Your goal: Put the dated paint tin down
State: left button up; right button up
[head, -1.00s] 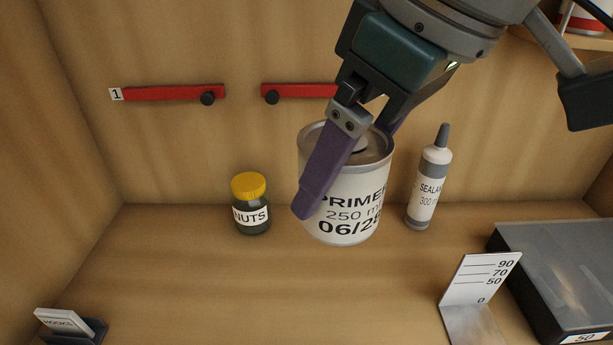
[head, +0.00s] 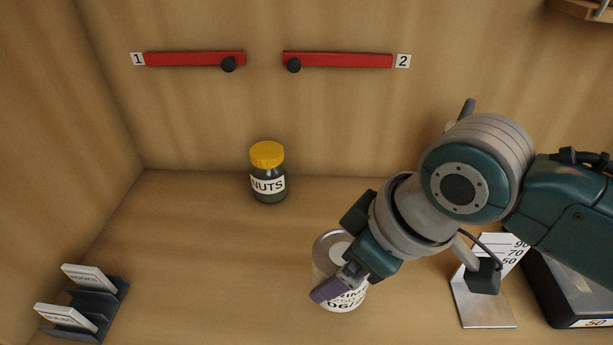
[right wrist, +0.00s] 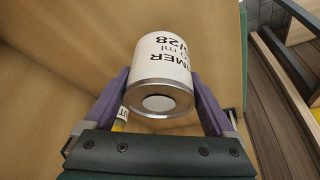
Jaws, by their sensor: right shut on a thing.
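The dated paint tin (head: 322,262) is white and grey, labelled PRIMER with a date that is partly covered in the head view. It is upright over the front middle of the bench; I cannot tell whether its base touches the wood. My right gripper (head: 342,268) is shut on the tin from above, with one purple finger in front of it. In the right wrist view the tin (right wrist: 160,75) sits between both purple fingers (right wrist: 160,95), its lid end towards the camera. My left gripper is not in view.
A yellow-lidded NUTS jar (head: 267,178) stands near the back wall. A marked height gauge (head: 484,308) and a dark box labelled 50 (head: 560,300) are right of the tin. A card holder (head: 112,298) is at left. Red bars (head: 195,59) hang on the wall. Bench between holder and tin is clear.

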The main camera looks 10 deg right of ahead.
jog(key=shift+f+b, duration=0.45)
jog(key=shift+f, duration=1.55)
jog(key=shift+f, duration=0.1)
jog(key=o, duration=1.5)
jog(key=shift+r, duration=0.25)
jog(key=p+v, duration=0.3)
jog(key=v, duration=0.8)
jog(key=s+d+r+m+h, duration=0.1)
jog(key=s+d+m, duration=0.1)
jog(key=s, duration=0.4)
jog(key=s+d+r+m+h, duration=0.1)
jog(key=s+d+m, duration=0.2)
jog(key=s, duration=0.4)
jog(key=shift+r+m+h, duration=0.15)
jog(key=shift+m+h, duration=0.25)
jog(key=shift+m, duration=0.1)
